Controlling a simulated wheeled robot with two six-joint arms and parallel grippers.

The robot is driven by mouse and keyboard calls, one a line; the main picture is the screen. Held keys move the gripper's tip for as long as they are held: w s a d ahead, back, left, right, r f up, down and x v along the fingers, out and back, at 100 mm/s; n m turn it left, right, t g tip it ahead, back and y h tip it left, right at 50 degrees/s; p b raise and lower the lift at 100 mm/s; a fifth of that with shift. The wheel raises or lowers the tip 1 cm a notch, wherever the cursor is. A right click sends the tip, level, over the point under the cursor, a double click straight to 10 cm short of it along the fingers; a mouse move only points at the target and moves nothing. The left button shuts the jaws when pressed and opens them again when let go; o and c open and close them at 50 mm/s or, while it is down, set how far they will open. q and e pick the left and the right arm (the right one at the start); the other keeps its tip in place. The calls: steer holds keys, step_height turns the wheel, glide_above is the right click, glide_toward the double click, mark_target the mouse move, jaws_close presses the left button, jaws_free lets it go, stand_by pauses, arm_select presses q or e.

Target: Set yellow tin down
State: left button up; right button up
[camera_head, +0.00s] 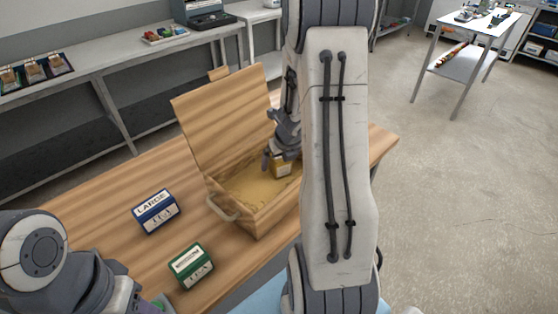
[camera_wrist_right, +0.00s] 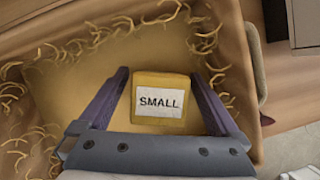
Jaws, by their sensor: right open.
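The yellow tin (camera_wrist_right: 160,122), labelled SMALL, stands upright on the straw-covered floor of the open wooden box (camera_head: 262,222). In the head view the tin (camera_head: 283,170) shows partly behind my right gripper (camera_head: 276,162). My right gripper is open, reaching down into the box. In the right wrist view its two fingers (camera_wrist_right: 159,76) stand on either side of the tin, with gaps showing on both sides. My left arm shows at the lower left, but its jaws do not show.
A blue tin (camera_head: 156,210) labelled LARGE and a green tin (camera_head: 191,265) stand on the wooden table left of the box. The box's raised lid (camera_head: 222,118) stands at its back. My right arm hides the box's right part.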

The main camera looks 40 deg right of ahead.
steer(key=p+v, duration=0.8)
steer(key=v, duration=0.4)
steer(key=w+a+r+m+t+h, duration=0.1)
steer(key=w+a+r+m, duration=0.1)
steer(key=a+r+m, duration=0.35)
steer(key=w+a+r+m+t+h, duration=0.1)
steer(key=w+a+r+m, duration=0.15)
steer(key=a+m, duration=0.6)
steer(key=s+a+r+m+g+y, duration=0.1)
steer(key=s+a+m+g+y, duration=0.3)
steer(key=s+a+m, duration=0.8)
steer(key=s+a+g, duration=0.2)
steer(key=s+a, duration=0.5)
steer(key=s, duration=0.3)
steer(key=shift+s, duration=0.25)
